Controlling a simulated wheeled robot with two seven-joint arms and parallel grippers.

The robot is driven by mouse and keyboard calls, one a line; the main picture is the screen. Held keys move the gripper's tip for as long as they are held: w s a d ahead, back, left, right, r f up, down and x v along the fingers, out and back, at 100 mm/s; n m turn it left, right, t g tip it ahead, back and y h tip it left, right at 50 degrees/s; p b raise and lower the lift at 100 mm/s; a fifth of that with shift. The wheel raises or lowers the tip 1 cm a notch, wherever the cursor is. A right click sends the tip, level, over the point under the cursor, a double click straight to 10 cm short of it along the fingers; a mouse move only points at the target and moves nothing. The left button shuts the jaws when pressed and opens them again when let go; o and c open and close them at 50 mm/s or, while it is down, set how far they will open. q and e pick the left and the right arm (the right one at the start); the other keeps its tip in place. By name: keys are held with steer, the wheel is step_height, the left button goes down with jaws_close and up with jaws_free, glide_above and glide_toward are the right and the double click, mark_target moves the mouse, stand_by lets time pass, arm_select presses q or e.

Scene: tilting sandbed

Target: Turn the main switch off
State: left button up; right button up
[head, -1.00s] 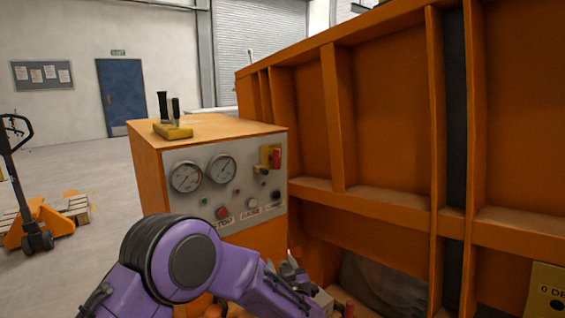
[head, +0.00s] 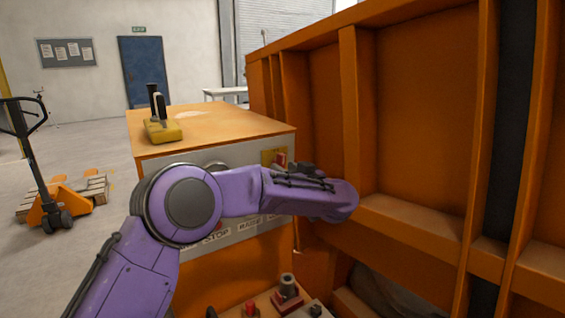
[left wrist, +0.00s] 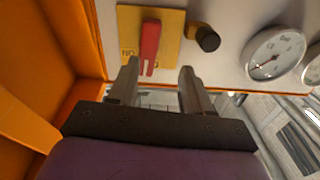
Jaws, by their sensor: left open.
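The main switch is a red handle (left wrist: 150,45) on a yellow plate (left wrist: 172,22), on the grey panel of the orange cabinet. In the head view the red handle (head: 281,159) and yellow plate (head: 267,156) show only partly behind my left arm. My left gripper (left wrist: 158,74) is open and empty, close to the switch. In the left wrist view the handle's end lies between the lines of the two fingers, nearer the left one. I cannot tell whether a finger touches it. My right gripper is not in view.
A black knob (left wrist: 207,38) and a round gauge (left wrist: 274,54) sit beside the switch. A yellow box with black levers (head: 162,129) stands on the cabinet top. The large orange ribbed wall (head: 420,120) rises close on the right. A pallet truck (head: 50,205) stands at left.

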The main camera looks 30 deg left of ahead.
mark_target(279, 164)
arm_select(q)
steer(key=shift+w+a+f, duration=0.15)
steer(key=shift+w+a, duration=0.5)
steer(key=shift+w, duration=0.3)
steer(key=shift+d+r, duration=0.15)
steer(key=shift+r, duration=0.05)
steer(key=shift+w+a+f, duration=0.5)
steer(key=shift+a, duration=0.15)
steer(key=shift+w+a+f, duration=0.45)
steer(key=shift+a+f, duration=0.05)
steer(key=shift+a, duration=0.1)
steer(key=shift+c, duration=0.7)
steer(key=shift+s+r, duration=0.1)
steer(key=c, duration=0.5)
steer(key=shift+d+r, duration=0.1)
steer(key=shift+d, duration=0.4)
jaws_close()
steer(key=shift+a, duration=0.1)
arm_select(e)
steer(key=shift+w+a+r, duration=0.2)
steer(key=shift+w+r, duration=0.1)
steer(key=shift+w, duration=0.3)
arm_select(q)
steer(key=shift+n, duration=0.6)
